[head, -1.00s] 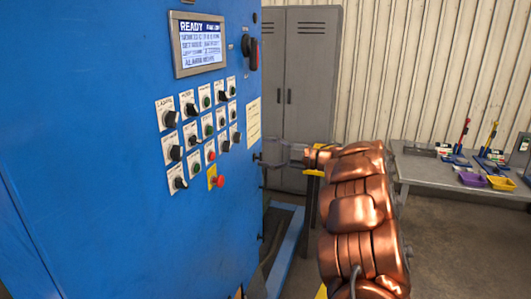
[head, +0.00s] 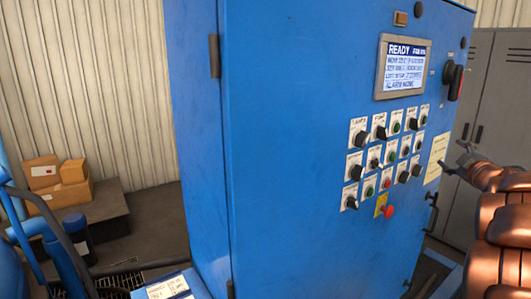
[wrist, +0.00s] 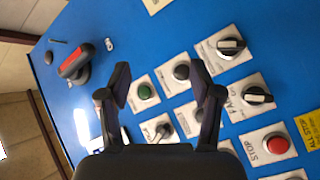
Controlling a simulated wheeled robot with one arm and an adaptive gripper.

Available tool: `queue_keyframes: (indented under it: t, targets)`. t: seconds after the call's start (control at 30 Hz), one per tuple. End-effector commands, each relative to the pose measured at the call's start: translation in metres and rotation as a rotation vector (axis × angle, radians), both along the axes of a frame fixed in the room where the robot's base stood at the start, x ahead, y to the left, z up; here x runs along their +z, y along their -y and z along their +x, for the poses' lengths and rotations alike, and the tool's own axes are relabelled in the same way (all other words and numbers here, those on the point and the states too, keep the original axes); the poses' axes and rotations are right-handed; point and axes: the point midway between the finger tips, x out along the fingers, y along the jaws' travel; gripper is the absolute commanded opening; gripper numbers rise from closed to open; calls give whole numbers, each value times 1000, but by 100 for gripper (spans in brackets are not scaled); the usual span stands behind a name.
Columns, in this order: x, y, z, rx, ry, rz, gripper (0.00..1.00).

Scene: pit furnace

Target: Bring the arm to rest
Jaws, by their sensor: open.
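My gripper (head: 455,157) shows at the right of the head view, at the end of my copper-coloured arm (head: 500,235). It is near the right edge of the blue control cabinet (head: 290,130). In the wrist view my gripper (wrist: 160,75) has its two dark fingers spread apart with nothing between them. The fingers are in front of the cabinet's blue panel, over its knobs and a green button (wrist: 146,91). I cannot tell the exact gap to the panel. Most of my arm is cut off by the head view's right edge.
The cabinet has a lit screen (head: 404,66) reading READY, several knobs, a red emergency button (head: 388,211) and a red-and-black switch handle (head: 454,82). A grey locker (head: 490,100) stands behind my gripper. Cardboard boxes (head: 62,188) lie at the left.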

Motion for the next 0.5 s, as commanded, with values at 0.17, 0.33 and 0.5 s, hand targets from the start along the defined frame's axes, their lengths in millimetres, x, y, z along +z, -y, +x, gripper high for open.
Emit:
queue_keyframes:
  t: [0.17,0.33,0.5]
  targets:
    - [7,-6,-15,-201,-26,96,65]
    - [-7,-19,-43,-374,-85,223,65]
    - [-42,-47,-82,-519,-186,375,65]
